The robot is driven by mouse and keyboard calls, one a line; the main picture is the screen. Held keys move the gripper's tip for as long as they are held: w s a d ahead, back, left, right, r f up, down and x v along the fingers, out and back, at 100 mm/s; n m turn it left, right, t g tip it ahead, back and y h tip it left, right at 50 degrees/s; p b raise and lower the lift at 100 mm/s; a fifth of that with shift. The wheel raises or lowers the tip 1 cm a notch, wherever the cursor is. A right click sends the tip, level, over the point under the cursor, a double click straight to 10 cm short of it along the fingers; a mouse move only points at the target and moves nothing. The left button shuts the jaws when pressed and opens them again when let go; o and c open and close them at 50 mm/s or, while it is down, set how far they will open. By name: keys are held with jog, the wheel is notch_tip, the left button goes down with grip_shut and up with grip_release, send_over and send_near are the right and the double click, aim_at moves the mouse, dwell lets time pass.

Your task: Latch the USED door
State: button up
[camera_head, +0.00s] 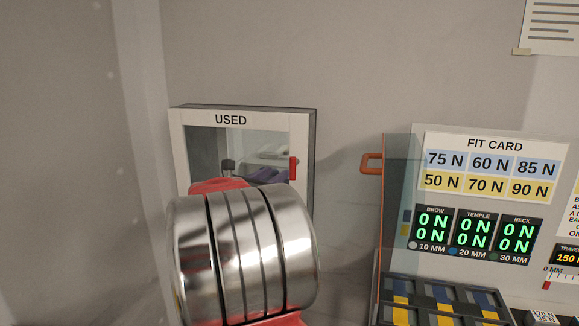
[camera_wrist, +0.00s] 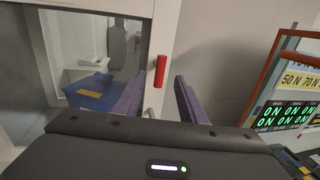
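The USED cabinet (camera_head: 312,150) is on the wall, with a white-framed glass door (camera_head: 178,135). The door also shows in the wrist view (camera_wrist: 135,7). It looks flush with the cabinet; whether it is latched I cannot tell. A red upright handle (camera_head: 292,168) is at the door's right edge; it also shows in the wrist view (camera_wrist: 160,72). My gripper (camera_wrist: 159,80) is open and empty, its purple fingers apart. In the wrist view they appear on either side of the handle; contact is not visible. My arm hides the cabinet's lower part in the head view.
Behind the glass are a blue tray (camera_wrist: 90,94) and pale items. A bench panel with a fit card (camera_head: 495,165) and green displays stands at the right, with an orange handle (camera_head: 371,163) on its left side. Bare wall (camera_head: 345,190) lies between cabinet and panel.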

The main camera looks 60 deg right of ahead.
aim_at(291, 164)
jog(key=d, duration=0.9)
jog(key=shift+s+d, duration=0.2)
jog(key=shift+d, duration=0.15)
jog(key=shift+c, duration=0.5)
grip_shut()
